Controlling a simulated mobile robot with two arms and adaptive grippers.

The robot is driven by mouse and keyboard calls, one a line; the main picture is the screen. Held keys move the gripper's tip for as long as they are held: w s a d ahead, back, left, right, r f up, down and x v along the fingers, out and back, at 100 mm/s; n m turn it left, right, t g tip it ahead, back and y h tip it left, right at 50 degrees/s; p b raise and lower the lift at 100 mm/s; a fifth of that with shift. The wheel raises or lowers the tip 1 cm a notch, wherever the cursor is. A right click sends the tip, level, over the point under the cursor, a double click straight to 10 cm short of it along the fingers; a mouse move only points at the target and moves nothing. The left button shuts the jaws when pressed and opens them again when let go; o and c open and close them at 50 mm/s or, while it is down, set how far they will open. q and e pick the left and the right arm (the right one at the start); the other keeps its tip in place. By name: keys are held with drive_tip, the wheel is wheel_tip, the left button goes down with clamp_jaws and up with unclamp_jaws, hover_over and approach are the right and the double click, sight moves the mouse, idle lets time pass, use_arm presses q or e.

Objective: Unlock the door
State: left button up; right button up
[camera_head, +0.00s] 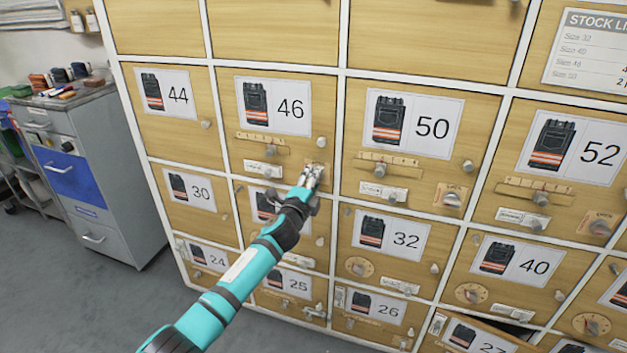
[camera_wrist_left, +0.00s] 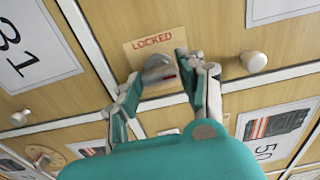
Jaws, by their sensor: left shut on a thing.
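The door marked 46 (camera_head: 225,120) is a wooden locker door that sits flush in its white frame. It has a round knob (camera_head: 322,142), a slider strip and a small lock plate at its lower right. In the left wrist view, the lock plate (camera_wrist_left: 136,56) reads LOCKED in red, with a grey turn knob (camera_wrist_left: 158,70) on it. My left gripper (camera_head: 312,178) is at this plate in front of door 46. Its fingers stand on either side of the turn knob and are shut on it, partly hiding it. My right gripper is not in view.
Similar doors surround it, including door 50 (camera_head: 366,151) to the right with its own lock knob (camera_head: 452,199). A lower door at the right (camera_head: 510,323) shows a dark gap. A grey drawer cabinet (camera_head: 115,240) stands at the left. Grey floor between is clear.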

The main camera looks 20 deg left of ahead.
use_arm(q)
drive_tip(key=shift+f, duration=0.1)
idle(0.5)
drive_tip(key=o, duration=1.2)
drive_tip(key=shift+c, duration=0.2)
drive_tip(key=shift+s, duration=0.1)
drive_tip(key=s, duration=1.2)
drive_tip(key=shift+a, duration=0.2)
drive_tip(key=shift+w, duration=0.1)
